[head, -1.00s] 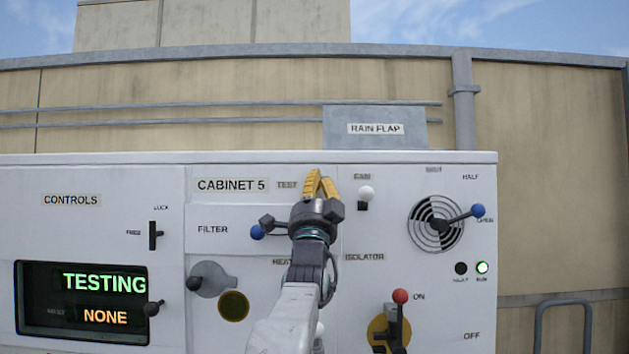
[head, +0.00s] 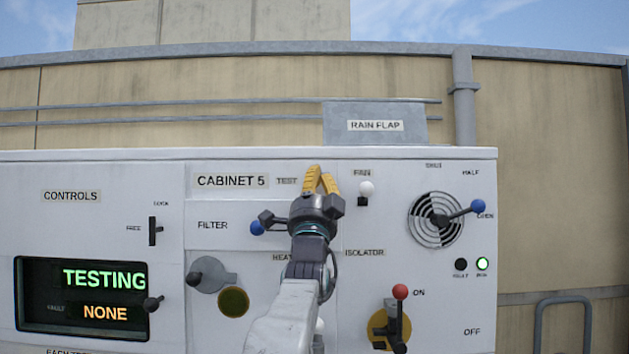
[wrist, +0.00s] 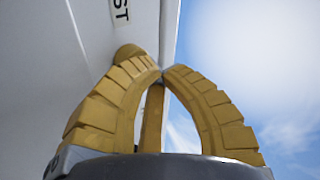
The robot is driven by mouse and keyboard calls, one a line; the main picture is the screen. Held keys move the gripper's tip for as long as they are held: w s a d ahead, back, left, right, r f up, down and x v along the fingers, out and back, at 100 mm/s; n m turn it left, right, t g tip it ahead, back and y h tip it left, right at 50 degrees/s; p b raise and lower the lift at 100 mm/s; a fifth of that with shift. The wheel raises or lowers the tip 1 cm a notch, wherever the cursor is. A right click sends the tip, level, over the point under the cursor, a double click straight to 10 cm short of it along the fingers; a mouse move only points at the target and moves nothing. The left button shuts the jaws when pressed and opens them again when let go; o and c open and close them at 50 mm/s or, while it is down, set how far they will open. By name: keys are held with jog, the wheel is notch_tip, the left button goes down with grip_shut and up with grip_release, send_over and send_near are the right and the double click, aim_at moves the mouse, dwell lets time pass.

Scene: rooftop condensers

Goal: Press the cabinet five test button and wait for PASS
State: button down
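The white cabinet five panel (head: 400,180) fills the front of the head view, with the CABINET 5 label (head: 231,181) and TEST label (head: 287,181). My gripper (head: 319,168) is at the panel just right of the TEST label, its yellow fingers drawn together and pointing up. They hide the test button in the head view. In the wrist view my gripper (wrist: 161,72) has its fingertips meeting, beside a rounded yellow piece (wrist: 128,52) at the panel that may be the button. Contact is unclear. The display (head: 82,295) reads TESTING in green and NONE in orange.
A white-knobbed fan switch (head: 366,188) is close right of my gripper. A blue-knobbed filter lever (head: 258,228) is at its left. A red-knobbed isolator lever (head: 400,292) is below right, and a blue-knobbed vent lever (head: 477,207) is farther right.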

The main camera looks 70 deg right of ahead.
jog(key=shift+s+a, duration=0.2)
jog(key=shift+a, duration=0.35)
jog(key=shift+b, duration=0.35)
jog(key=shift+s+a+b, duration=0.25)
jog(key=shift+a+b, duration=0.5)
jog(key=shift+a, duration=0.05)
jog(key=shift+s+a+b, duration=0.25)
jog(key=shift+a+b, duration=0.5)
jog(key=shift+a, duration=0.05)
jog(key=shift+s+a+b, duration=0.25)
jog(key=shift+a+b, duration=0.5)
jog(key=shift+a, duration=0.05)
jog(key=shift+w, duration=0.1)
